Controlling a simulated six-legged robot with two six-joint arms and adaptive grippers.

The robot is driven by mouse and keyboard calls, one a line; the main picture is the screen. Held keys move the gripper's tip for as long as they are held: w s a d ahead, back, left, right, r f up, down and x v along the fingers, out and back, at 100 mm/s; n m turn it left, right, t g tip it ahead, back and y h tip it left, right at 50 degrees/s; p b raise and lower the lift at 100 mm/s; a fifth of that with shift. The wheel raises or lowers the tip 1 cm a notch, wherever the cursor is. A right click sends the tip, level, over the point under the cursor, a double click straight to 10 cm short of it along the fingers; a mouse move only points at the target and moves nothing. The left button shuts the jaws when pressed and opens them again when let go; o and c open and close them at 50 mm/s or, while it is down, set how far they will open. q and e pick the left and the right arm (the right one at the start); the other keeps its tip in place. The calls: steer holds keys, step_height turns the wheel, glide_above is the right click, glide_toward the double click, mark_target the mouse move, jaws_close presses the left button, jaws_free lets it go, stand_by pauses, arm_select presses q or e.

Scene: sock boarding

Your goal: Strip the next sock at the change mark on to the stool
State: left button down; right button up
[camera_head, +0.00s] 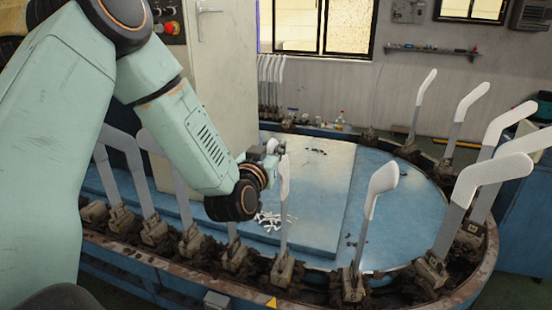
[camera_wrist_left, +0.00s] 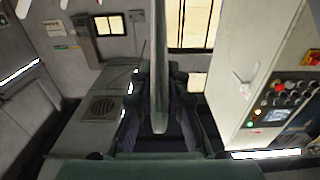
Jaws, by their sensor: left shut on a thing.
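My left gripper (camera_head: 272,150) reaches in from the left and is shut at the upper part of a white sock (camera_head: 284,178) on an upright form. That form stands on the near side of the oval track, above a yellow triangle mark (camera_head: 271,302) on the rim. In the left wrist view the pale, flat sock-covered form (camera_wrist_left: 159,60) stands between the dark fingers of the left gripper (camera_wrist_left: 160,98). The exact grip at the fingertips is small and partly hidden in the head view. I see no stool in either view. My right gripper is out of view.
Several other forms with white socks, one at the right (camera_head: 380,183), stand around the track (camera_head: 330,290). White scraps (camera_head: 272,218) lie on the blue centre deck (camera_head: 320,175). A pale cabinet (camera_head: 222,80) stands behind my left arm.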

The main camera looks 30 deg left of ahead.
arm_select(q)
step_height(320, 180, up, 7)
steer(key=shift+s+f+p, duration=0.1)
steer(key=shift+s+p, duration=0.05)
steer(key=shift+p, duration=0.3)
steer(key=shift+d+r, duration=0.1)
steer(key=shift+r, duration=0.45)
steer(key=shift+r+p, duration=0.55)
steer(key=shift+p, duration=0.05)
step_height(320, 180, up, 10)
steer(key=p, duration=0.8)
steer(key=shift+f, duration=0.2)
